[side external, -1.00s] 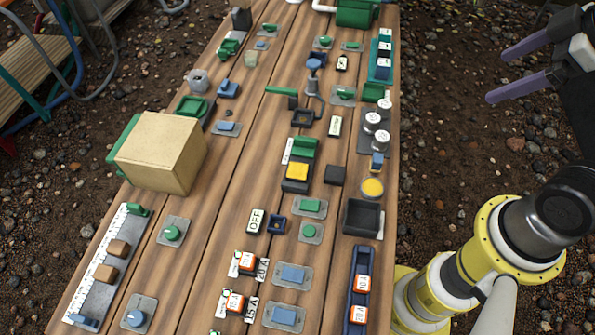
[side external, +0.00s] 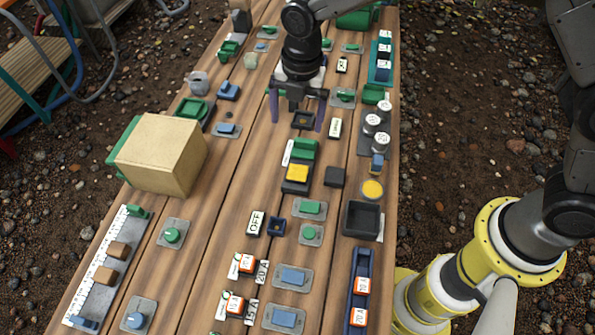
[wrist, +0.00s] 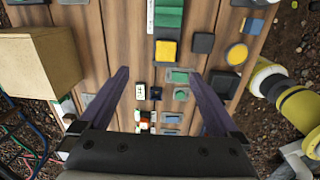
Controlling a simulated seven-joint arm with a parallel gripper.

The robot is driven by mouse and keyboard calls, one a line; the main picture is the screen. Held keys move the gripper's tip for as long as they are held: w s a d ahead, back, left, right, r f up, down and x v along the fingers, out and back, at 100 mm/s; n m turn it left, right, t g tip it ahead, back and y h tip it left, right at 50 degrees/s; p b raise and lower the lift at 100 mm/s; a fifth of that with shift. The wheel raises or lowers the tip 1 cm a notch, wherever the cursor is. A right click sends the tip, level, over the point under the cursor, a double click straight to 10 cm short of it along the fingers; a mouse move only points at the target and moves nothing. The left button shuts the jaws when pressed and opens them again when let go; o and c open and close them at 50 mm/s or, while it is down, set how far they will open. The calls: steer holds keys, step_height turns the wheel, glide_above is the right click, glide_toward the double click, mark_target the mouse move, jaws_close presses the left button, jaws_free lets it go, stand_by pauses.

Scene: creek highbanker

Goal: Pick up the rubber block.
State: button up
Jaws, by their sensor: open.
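A small dark square block (side external: 335,176), which looks like the rubber block, lies flat on the plank table right of the yellow square piece. It also shows in the wrist view (wrist: 203,42), near the top and right of centre. My gripper (side external: 297,118) points down over the table, farther back and to the left of the block in the side view. Its purple fingers are wide apart, with nothing held between them. In the wrist view my gripper (wrist: 157,74) also shows open, the block beyond and slightly right of the right fingertip.
The yellow square piece (side external: 297,172) and its green holder sit close left of the block. A yellow round piece (side external: 372,187) and a black tray (side external: 362,220) are near its right. A large tan box (side external: 160,153) stands at the left. Many small fixtures crowd the planks.

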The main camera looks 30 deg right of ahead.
step_height(320, 180, down, 4)
steer(key=s+a, duration=0.2)
glide_above(297, 175)
steer(key=shift+g, duration=0.4)
steer(key=f, duration=0.7)
steer(key=shift+a+f, duration=0.25)
steer(key=shift+d+f, duration=0.15)
steer(key=shift+f, duration=1.2)
steer(key=shift+d+f, duration=0.1)
steer(key=shift+f, duration=1.25)
steer(key=c, duration=1.5)
steer(key=shift+o, duration=0.2)
steer(key=shift+r, duration=0.15)
